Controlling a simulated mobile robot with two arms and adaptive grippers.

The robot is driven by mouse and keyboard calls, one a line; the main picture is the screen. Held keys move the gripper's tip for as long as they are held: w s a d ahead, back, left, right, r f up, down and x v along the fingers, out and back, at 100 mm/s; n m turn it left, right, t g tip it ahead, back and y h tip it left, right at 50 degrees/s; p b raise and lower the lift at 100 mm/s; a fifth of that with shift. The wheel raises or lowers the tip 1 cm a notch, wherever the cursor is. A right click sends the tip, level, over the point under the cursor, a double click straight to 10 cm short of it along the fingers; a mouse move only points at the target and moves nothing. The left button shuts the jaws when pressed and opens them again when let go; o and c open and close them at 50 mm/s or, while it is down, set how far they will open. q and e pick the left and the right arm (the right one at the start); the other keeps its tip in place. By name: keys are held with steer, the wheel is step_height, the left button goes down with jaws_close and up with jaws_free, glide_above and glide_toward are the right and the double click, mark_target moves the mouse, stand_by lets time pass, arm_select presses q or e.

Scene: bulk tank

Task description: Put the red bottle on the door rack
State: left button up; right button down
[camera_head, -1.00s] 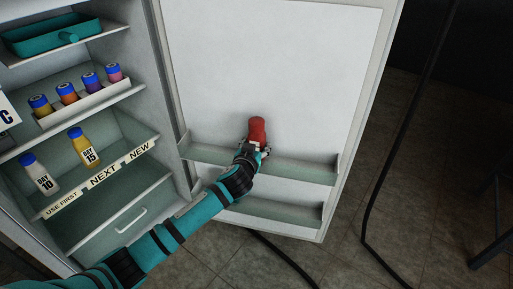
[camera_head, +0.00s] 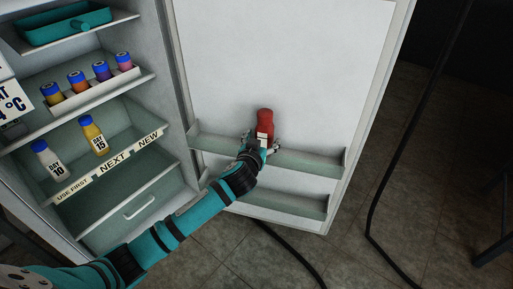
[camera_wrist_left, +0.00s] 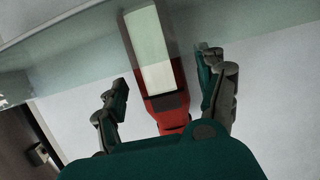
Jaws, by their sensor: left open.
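The red bottle (camera_head: 265,120) is upright at the upper door rack (camera_head: 312,163), against the white inner door. Its lower end appears to be behind the rack's pale green front; its seating on the rack floor is hidden. My left gripper (camera_head: 262,143) is open, with its fingers on either side of the bottle. In the left wrist view, the bottle (camera_wrist_left: 173,120) with its pale label lies between the spread fingers of the gripper (camera_wrist_left: 165,88). The left finger in that view is clear of it; the right one is close beside it. My right gripper is not in view.
A lower door rack (camera_head: 285,204) is empty. The fridge shelves at left hold a teal tray (camera_head: 65,22), several blue-capped bottles in a white holder (camera_head: 95,93), a DAY 10 bottle (camera_head: 48,160) and a DAY 15 bottle (camera_head: 93,135). A black cable (camera_head: 415,135) hangs at right.

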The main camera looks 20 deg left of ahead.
arm_select(q)
steer(key=p+v, duration=0.1)
steer(key=v, duration=0.8)
steer(key=s+a+f+m+g, duration=0.1)
steer(key=s+f+g, duration=0.4)
steer(key=s+f, duration=0.6)
steer(key=s+a+f+m+g, duration=0.1)
steer(key=s+f+g, duration=0.5)
steer(key=s+f, duration=0.6)
steer(key=s, duration=0.6)
steer(key=shift+s+f+g+h, duration=0.2)
steer(key=shift+f+g+h, duration=0.1)
steer(key=shift+h, duration=0.1)
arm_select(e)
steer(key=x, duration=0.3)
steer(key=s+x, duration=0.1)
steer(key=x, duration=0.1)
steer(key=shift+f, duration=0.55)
arm_select(q)
steer(key=shift+p, duration=0.3)
